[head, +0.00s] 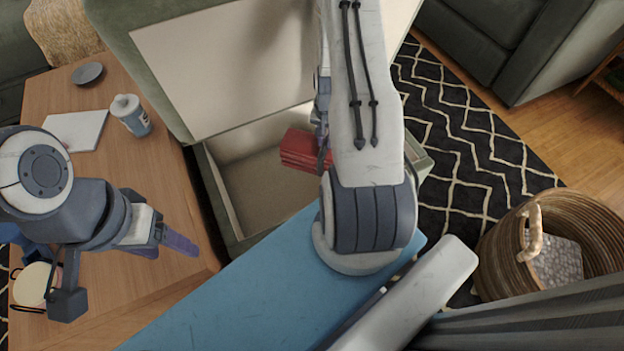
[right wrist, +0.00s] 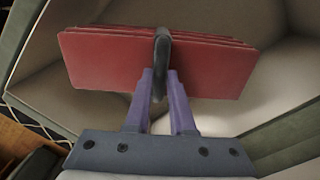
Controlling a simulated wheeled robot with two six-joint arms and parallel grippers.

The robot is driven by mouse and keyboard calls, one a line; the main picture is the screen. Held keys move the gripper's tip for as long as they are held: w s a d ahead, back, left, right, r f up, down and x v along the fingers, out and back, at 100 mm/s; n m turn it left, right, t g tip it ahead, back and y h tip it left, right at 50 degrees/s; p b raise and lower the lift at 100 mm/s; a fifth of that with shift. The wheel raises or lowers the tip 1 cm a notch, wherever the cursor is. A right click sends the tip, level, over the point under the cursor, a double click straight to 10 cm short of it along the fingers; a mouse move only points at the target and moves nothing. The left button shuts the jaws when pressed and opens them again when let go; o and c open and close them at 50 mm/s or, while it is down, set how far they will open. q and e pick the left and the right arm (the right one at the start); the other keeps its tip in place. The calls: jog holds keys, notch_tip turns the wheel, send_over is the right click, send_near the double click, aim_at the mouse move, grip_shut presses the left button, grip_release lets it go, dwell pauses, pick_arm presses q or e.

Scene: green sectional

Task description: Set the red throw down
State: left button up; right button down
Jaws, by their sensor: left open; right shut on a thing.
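The red throw (head: 300,150) is a folded stack of flat red layers. In the head view it is over the open storage box (head: 215,190) of the green ottoman, whose raised lid (head: 215,60) stands behind. My right gripper (head: 322,135) is shut on the throw's edge; my own arm hides part of it. In the right wrist view the throw (right wrist: 120,65) spans the fingers (right wrist: 162,85), with pale box walls beyond. I cannot tell whether the throw touches the box floor. My left gripper (head: 178,243) is open and empty over the wooden table.
A wicker basket (head: 500,245) stands at right on the patterned rug (head: 460,130).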

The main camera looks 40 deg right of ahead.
aim_at(314, 170)
notch_tip(314, 170, down, 12)
jog(key=b, duration=0.4)
jog(key=shift+r, duration=0.15)
jog(key=shift+w+a+b, duration=0.2)
jog(key=shift+a+b, duration=0.8)
jog(key=shift+a, duration=1.1)
jog(key=shift+f+b, duration=0.55)
jog(key=shift+f, duration=0.1)
jog(key=c, duration=0.8)
grip_release()
jog(key=shift+o, duration=0.2)
